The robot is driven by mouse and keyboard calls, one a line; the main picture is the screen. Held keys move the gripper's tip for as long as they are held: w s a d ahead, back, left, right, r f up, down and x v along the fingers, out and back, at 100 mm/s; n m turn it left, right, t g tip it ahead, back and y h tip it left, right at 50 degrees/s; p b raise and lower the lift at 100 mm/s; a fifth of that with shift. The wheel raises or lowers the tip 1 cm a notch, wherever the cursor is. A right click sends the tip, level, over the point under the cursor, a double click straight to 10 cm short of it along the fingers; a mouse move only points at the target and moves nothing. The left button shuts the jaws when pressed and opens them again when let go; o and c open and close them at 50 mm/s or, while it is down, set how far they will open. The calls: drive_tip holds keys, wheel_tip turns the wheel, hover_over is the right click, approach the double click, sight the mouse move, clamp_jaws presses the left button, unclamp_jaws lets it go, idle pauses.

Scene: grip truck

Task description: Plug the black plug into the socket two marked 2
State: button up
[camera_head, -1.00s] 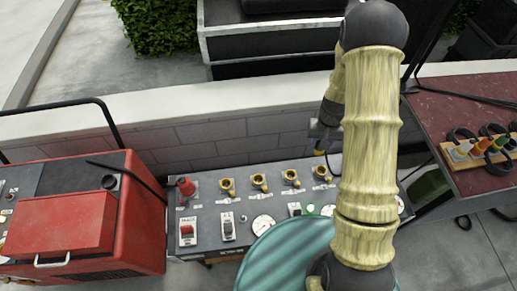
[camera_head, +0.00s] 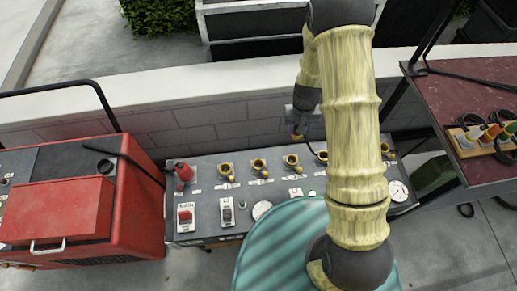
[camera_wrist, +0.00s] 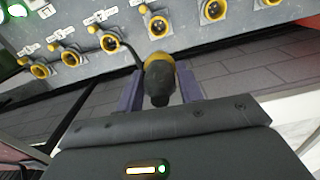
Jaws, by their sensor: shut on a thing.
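My gripper (camera_wrist: 160,92) is shut on the black plug (camera_wrist: 158,82), which shows between the two fingers in the wrist view with a yellow ring at its far end. A dark cable runs off to its left. In the head view my gripper (camera_head: 298,125) hangs behind the panel's row of sockets. Several yellow-rimmed sockets (camera_head: 259,166) line the grey panel (camera_head: 205,200); in the wrist view one socket (camera_wrist: 158,27) lies just beyond the plug, with a gap between them. The number labels are too small to read, so I cannot tell which is socket two.
A red plug or knob (camera_head: 183,172) stands at the panel's left end. A red machine (camera_head: 130,210) is to the left. A table (camera_head: 475,105) with cables and coloured plugs stands at the right. A low wall (camera_head: 180,125) runs behind the panel.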

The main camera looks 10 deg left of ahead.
drive_tip(key=s+a+f+n+b, duration=0.2)
drive_tip(key=a+f, duration=0.1)
drive_tip(key=a, duration=0.3)
drive_tip(key=s+a+f+n+b, duration=0.1)
drive_tip(key=s+a+f, duration=0.2)
drive_tip(key=a, duration=0.4)
drive_tip(key=shift+f+n+b, duration=0.4)
drive_tip(key=shift+f, duration=0.05)
drive_tip(key=shift+s, duration=0.1)
drive_tip(key=shift+f+b, duration=2.05)
drive_tip(key=shift+f, duration=0.45)
drive_tip(key=shift+s+f, duration=0.1)
drive_tip(key=shift+f, duration=0.05)
drive_tip(key=shift+f, duration=0.3)
drive_tip(key=shift+f+b, duration=0.2)
drive_tip(key=shift+b, duration=0.1)
drive_tip(key=shift+f+b, duration=1.05)
drive_tip(key=shift+f, duration=0.65)
